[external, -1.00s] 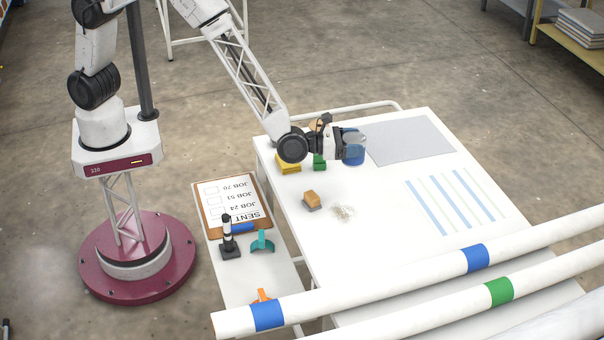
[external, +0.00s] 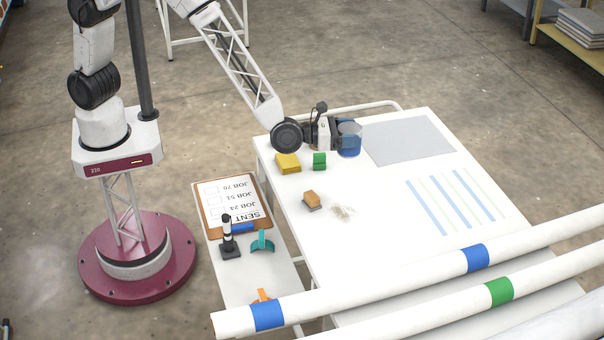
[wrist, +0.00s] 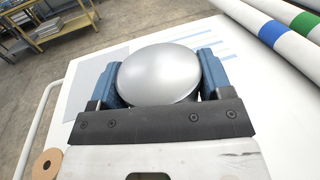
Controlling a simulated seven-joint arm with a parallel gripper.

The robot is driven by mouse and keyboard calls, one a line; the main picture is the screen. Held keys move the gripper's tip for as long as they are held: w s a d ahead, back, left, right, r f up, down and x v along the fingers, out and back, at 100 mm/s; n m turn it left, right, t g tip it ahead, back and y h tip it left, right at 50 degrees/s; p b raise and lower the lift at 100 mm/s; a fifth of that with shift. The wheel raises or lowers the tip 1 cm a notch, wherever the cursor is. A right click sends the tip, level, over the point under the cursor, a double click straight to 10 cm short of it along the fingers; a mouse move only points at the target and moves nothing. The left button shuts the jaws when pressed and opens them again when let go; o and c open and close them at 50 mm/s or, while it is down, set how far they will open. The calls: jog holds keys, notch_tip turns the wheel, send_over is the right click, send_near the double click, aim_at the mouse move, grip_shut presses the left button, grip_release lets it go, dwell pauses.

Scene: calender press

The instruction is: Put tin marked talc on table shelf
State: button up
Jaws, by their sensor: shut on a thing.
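My gripper (external: 345,139) is shut on a round tin with a smooth silver lid (wrist: 158,75). Its blue fingers press on both sides of the tin in the wrist view. In the external view the tin is at the far left part of the white table (external: 380,205), mostly hidden by the blue fingers. It looks upright; I cannot tell whether it is clear of the tabletop. No marking on it is readable. A narrow white shelf (external: 231,284) runs along the table's left side and looks lower than the tabletop.
The shelf holds a clipboard (external: 215,189), a black-and-white upright tool (external: 228,240), a teal piece (external: 262,243) and an orange piece (external: 262,296). Yellow (external: 288,163), green (external: 319,161) and orange-brown (external: 311,199) blocks sit on the table. A tape roll (wrist: 46,164) is beside my gripper.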

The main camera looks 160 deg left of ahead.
jog(key=w+d+n+g, duration=0.1)
jog(key=w+d, duration=0.7)
jog(key=d, duration=0.6)
jog(key=n+g, duration=0.2)
jog(key=g, duration=0.1)
send_over(258, 275)
notch_tip(258, 275, down, 16)
jog(key=shift+f, duration=0.85)
jog(key=shift+f, duration=0.1)
jog(key=shift+f, duration=3)
jog(key=shift+f, duration=0.1)
jog(key=shift+f, duration=1.8)
jog(key=shift+f, duration=0.15)
